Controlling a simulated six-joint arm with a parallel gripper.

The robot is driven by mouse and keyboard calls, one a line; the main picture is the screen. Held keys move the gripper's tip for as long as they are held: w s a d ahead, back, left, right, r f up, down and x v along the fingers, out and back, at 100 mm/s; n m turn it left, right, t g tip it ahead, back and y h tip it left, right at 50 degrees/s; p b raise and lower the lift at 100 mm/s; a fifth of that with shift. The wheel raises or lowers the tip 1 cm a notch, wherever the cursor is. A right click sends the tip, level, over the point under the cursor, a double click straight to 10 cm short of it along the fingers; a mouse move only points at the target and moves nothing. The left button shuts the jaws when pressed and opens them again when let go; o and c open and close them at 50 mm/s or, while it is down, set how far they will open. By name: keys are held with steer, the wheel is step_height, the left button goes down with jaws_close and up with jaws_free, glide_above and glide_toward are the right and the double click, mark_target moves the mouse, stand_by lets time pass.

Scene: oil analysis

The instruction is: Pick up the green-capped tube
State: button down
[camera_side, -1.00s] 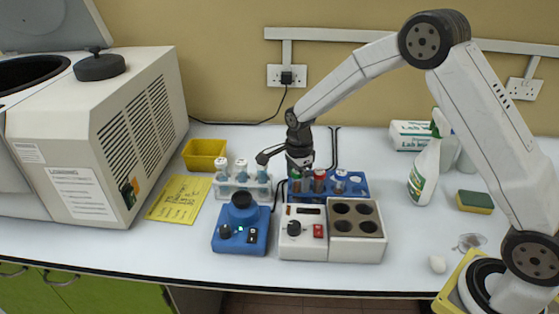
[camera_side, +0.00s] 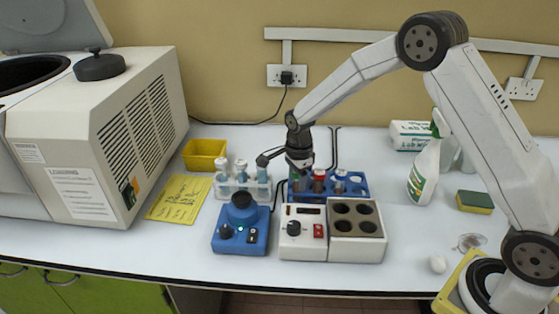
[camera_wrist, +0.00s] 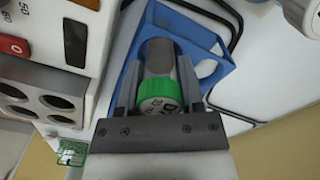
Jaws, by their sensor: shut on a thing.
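The green-capped tube (camera_wrist: 158,90) is between the two fingers of my gripper (camera_wrist: 160,84) in the wrist view. The tube still sits in the blue rack (camera_wrist: 215,73). In the side view my gripper (camera_side: 298,166) points down at the left end of the blue rack (camera_side: 359,191) and hides the green cap.
A red-brown-capped tube (camera_side: 318,174) and a white-capped tube (camera_side: 340,174) stand right of my gripper. A heater block (camera_side: 356,246) and a blue mixer (camera_side: 240,232) are in front. Another rack (camera_side: 243,190) stands left. A spray bottle (camera_side: 425,175) stands right.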

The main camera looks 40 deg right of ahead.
steer(key=shift+r, duration=0.2)
step_height(320, 180, up, 10)
steer(key=shift+f, duration=0.15)
stand_by(0.4)
stand_by(0.4)
steer(key=c, duration=0.8)
jaws_free()
steer(key=shift+c, duration=0.2)
jaws_close()
steer(key=w+a+r+n, duration=0.1)
steer(key=a+r, duration=0.3)
steer(key=a, duration=0.4)
steer(key=w+a+r+n, duration=0.2)
steer(key=a+r+n, duration=0.1)
steer(key=a, duration=0.4)
steer(key=shift+a+r, duration=0.35)
